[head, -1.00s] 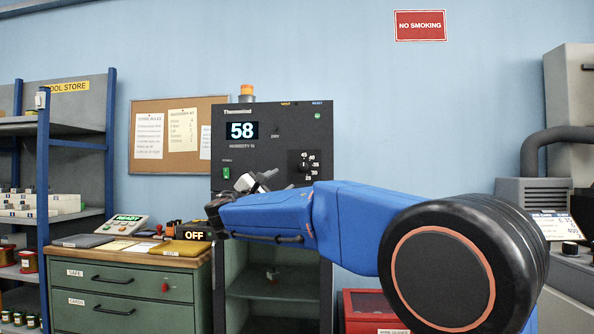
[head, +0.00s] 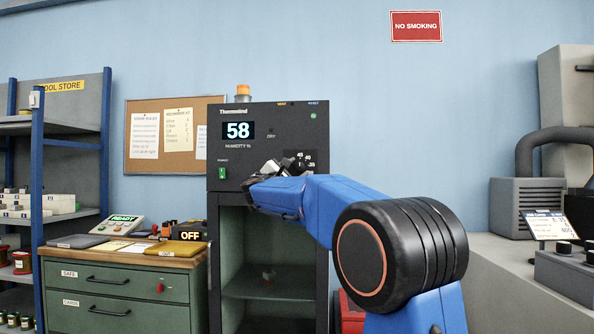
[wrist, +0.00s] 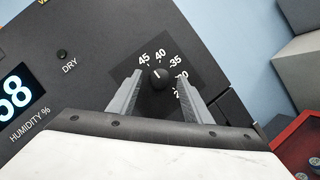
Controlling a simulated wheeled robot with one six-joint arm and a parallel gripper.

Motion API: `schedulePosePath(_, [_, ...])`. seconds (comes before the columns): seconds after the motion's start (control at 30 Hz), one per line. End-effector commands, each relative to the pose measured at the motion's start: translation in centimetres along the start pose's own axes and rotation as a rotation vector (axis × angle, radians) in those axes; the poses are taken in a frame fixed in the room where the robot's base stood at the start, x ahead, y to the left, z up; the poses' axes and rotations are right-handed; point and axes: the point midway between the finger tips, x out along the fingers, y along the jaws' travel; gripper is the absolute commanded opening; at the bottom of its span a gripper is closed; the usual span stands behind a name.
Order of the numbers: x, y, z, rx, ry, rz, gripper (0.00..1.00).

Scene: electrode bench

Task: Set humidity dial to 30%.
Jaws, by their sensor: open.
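The humidity dial is a small black knob (wrist: 159,79) with a white pointer line, on the black Thermmind cabinet (head: 288,119). Marks 45, 40 and 35 show around it in the wrist view; the lower marks are partly covered by a finger. The pointer aims roughly up, near the 45 and 40 marks; I cannot read it exactly. My gripper (wrist: 160,78) is open, one finger on each side of the knob. Contact cannot be told. In the head view my gripper (head: 270,168) covers part of the dial plate (head: 304,157). The humidity display (head: 238,131) reads 58.
A DRY lamp (wrist: 62,54) looks dark. A green power switch (head: 223,173) sits on the cabinet's left. A green drawer bench (head: 120,288) stands at left, a red box (head: 350,312) at lower right of the cabinet. A grey counter (head: 510,260) is at right.

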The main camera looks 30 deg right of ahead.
Motion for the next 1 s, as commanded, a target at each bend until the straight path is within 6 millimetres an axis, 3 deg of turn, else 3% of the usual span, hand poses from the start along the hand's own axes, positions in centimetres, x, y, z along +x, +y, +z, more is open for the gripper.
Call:
schedulePosePath(0.4, [0.68, -0.04, 0.0, -0.001, -0.001, 0.0, 0.43])
schedulePosePath(0.57, [0.67, -0.05, 0.0, -0.001, -0.001, -0.001, 0.04])
schedulePosePath(1.0, [0.64, 0.03, -0.08, 0.061, 0.003, -0.029, 0.04])
